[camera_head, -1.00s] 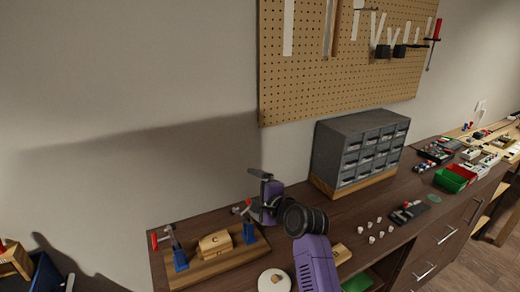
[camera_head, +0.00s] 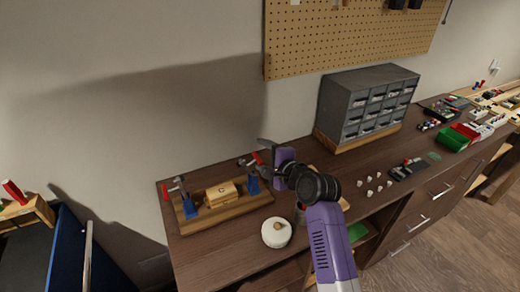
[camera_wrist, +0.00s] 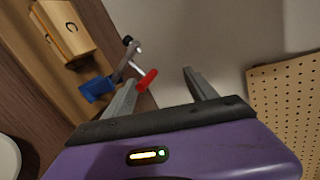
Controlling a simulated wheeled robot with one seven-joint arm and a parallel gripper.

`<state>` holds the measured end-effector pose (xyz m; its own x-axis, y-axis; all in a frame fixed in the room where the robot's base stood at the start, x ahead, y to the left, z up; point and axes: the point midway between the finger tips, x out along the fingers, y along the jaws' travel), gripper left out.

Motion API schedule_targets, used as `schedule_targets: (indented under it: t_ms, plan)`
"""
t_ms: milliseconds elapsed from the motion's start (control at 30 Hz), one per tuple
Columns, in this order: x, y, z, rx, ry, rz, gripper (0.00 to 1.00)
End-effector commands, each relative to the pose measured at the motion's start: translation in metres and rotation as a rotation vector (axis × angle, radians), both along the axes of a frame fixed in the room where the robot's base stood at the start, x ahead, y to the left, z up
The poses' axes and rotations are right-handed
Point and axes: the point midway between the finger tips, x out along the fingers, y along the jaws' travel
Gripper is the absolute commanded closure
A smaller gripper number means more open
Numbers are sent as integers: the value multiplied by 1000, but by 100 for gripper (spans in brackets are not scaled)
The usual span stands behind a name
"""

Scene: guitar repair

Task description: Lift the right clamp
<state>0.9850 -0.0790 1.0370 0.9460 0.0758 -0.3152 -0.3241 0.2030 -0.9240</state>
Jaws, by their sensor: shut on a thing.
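The right clamp, with a blue base (camera_head: 252,185) and a red handle (camera_head: 257,158), is at the right end of a wooden board (camera_head: 225,219). In the wrist view the right clamp's red handle (camera_wrist: 147,80) lies against the left finger. My gripper (camera_head: 264,150) is above that end of the board; in the wrist view my gripper (camera_wrist: 163,90) is shut on the right clamp, its fingers still some way apart. Whether the blue base touches the board is unclear. The left clamp (camera_head: 188,208) is upright at the board's left end.
A wooden block marked C (camera_head: 221,194) sits mid-board. A round white container (camera_head: 276,233) is in front. Small white pieces (camera_head: 370,187) and a grey drawer cabinet (camera_head: 346,105) are to the right. A pegboard (camera_head: 350,40) hangs behind, and a blue-sided box (camera_head: 66,255) is at left.

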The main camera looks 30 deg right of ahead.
Motion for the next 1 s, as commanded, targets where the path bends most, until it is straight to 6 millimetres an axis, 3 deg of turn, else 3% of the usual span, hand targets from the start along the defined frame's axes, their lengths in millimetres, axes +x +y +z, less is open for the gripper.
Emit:
schedule_targets:
  t_ms: [33,700,1000]
  plan:
    - [-1,-4,18,-1,-32,-11,65]
    - [-43,-3,12,-3,-22,-7,65]
    - [-46,-2,8,-2,-17,-5,65]
